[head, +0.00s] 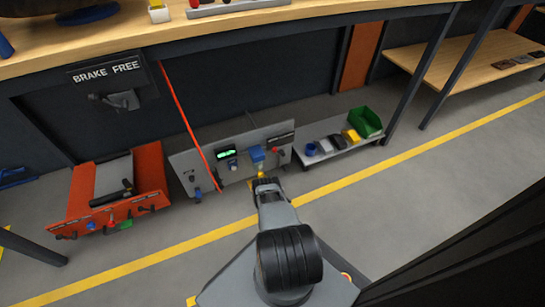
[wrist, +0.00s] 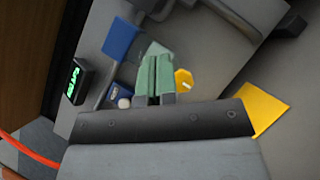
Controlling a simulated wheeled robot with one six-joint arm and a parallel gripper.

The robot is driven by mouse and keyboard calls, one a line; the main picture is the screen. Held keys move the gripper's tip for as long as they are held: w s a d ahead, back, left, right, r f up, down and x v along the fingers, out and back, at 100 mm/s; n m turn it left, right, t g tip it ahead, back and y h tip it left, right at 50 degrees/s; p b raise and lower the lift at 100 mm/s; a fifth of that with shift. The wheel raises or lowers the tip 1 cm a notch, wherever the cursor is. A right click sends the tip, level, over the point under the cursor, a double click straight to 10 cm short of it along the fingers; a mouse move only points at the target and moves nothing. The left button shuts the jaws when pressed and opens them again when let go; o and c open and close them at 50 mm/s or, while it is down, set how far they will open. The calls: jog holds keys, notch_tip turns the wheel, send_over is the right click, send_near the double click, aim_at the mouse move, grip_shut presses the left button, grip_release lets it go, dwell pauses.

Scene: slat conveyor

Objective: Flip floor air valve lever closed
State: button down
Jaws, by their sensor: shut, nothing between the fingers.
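My gripper (head: 264,181) is low in front of the grey floor panel (head: 206,163). In the wrist view its two green fingers (wrist: 155,78) are shut together with nothing between them. A blue lever-like piece (wrist: 120,38) lies beyond the fingertips to the left; it also shows on the panel in the head view (head: 257,154). A yellow faceted knob (wrist: 184,79) is just right of the fingers. I cannot tell for sure which part is the air valve lever, or whether the fingers touch anything. The gripper body hides the lower part of the panel.
A green-lit display (wrist: 76,82) is left of the fingers. A red cable (head: 190,130) hangs across the panel. An orange unit (head: 150,177) stands left, and a low shelf with a green bin (head: 365,122) right. A workbench (head: 200,45) overhangs; floor in front is clear.

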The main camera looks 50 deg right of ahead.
jog(key=s+d+r+b+x, duration=0.1)
jog(key=s+x, duration=0.1)
jog(key=x, duration=1.1)
jog(key=shift+r+b, duration=0.2)
jog(key=shift+b, duration=0.1)
jog(key=shift+s, duration=0.15)
jog(key=shift+d+r+m+g+p, duration=0.1)
jog(key=shift+r+m+g+p, duration=0.2)
jog(key=shift+m+g, duration=0.55)
